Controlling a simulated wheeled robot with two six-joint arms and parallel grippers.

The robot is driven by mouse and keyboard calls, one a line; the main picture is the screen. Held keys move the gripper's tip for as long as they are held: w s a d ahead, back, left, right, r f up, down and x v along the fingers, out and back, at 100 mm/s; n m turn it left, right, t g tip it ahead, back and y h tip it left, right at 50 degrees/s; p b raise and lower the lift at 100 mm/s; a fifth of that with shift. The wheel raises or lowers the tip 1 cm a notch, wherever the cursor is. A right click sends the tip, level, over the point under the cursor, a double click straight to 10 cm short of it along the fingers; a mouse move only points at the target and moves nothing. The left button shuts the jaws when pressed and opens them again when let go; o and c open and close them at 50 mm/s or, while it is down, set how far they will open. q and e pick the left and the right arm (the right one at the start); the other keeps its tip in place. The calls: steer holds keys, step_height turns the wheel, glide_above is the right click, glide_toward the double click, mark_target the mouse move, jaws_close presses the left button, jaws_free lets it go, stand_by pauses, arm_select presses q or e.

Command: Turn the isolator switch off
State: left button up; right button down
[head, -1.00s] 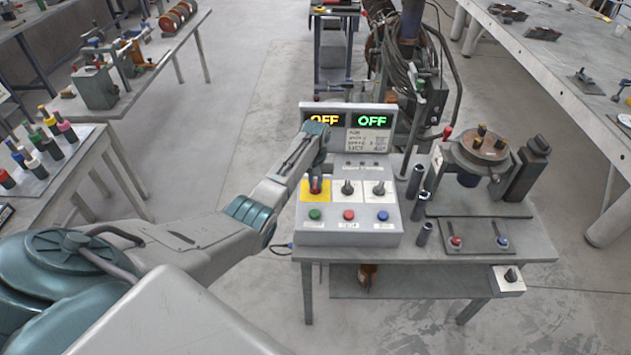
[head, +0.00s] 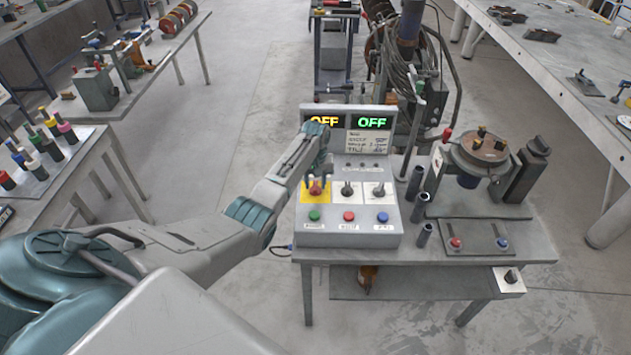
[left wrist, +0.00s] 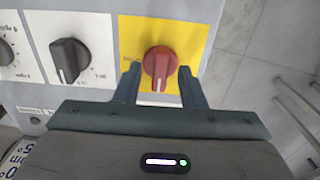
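The isolator switch is a red rotary knob (left wrist: 160,62) on a yellow plate (left wrist: 198,35), at the left of the control box (head: 350,240). It also shows in the head view as a small red knob (head: 315,187). In the left wrist view its white mark points toward my gripper. My left gripper (left wrist: 159,72) has one finger on each side of the knob, with a small gap on both sides, so it is open. The box's display (head: 347,122) reads OFF in yellow and OFF in green. My right gripper is not in view.
Two black rotary knobs on white plates stand beside the red one, the nearer being the middle knob (head: 348,189). Green (head: 314,216), red (head: 349,216) and blue (head: 383,216) buttons sit below. A round-topped fixture (head: 483,150) and dark cylinders stand right of the box.

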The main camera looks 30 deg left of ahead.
mark_target(315, 185)
arm_select(q)
steer(key=shift+r, duration=0.1)
step_height(315, 185, up, 11)
steer(key=b, duration=0.3)
steer(key=shift+f, duration=0.2)
